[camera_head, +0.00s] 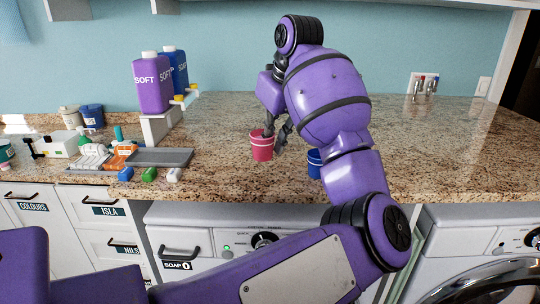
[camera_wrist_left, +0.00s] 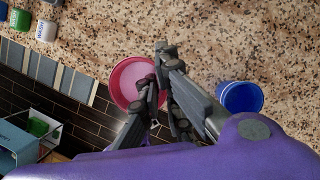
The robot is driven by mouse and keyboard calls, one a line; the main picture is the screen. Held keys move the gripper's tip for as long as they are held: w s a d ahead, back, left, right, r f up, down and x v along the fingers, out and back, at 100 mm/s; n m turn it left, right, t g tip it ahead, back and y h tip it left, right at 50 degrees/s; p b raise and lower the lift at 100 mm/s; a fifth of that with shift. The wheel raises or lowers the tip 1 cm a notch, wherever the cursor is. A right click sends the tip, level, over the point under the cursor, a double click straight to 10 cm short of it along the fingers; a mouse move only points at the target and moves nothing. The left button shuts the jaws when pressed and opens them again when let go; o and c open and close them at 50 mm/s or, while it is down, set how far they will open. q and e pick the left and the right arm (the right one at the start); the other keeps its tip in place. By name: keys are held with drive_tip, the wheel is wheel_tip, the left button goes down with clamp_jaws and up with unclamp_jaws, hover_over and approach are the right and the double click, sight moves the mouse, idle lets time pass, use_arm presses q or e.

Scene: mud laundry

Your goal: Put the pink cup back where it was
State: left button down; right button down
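The pink cup (camera_head: 262,149) is upright near the middle of the counter in the head view. It looks held a little above the surface, since the wrist view shows it (camera_wrist_left: 126,77) overlapping the counter's front edge. My left gripper (camera_head: 275,137) reaches down at the cup's right side, one finger inside the rim and the other outside, apparently shut on the cup wall. The exact contact is hard to see. In the left wrist view the fingers (camera_wrist_left: 158,72) cross the cup's right rim. My right gripper is not visible.
A blue cup (camera_head: 314,165) stands to the right, partly behind my arm; it also shows in the left wrist view (camera_wrist_left: 241,98). Soap bottles (camera_head: 152,86), a grey tray (camera_head: 160,157) and small coloured bottles (camera_head: 149,175) are on the left. The counter (camera_head: 460,150) is clear on the right.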

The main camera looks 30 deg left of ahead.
use_arm(q)
drive_tip(key=shift+w+a+f, duration=0.35)
drive_tip(key=shift+w+f, duration=0.1)
drive_tip(key=shift+f, duration=0.2)
drive_tip(key=shift+w+a+f, duration=0.3)
drive_tip(key=shift+w+f, duration=0.15)
drive_tip(key=shift+f, duration=0.15)
drive_tip(key=shift+w+f, duration=0.2)
drive_tip(key=shift+f, duration=1.55)
drive_tip(key=shift+f, duration=0.1)
drive_tip(key=shift+f, duration=0.15)
drive_tip(key=c, duration=2)
unclamp_jaws()
drive_tip(key=shift+r, duration=0.55)
drive_tip(key=v, duration=1.1)
drive_tip(key=shift+s+d+r, duration=0.1)
drive_tip(key=shift+s+r, duration=0.05)
drive_tip(key=shift+r, duration=0.05)
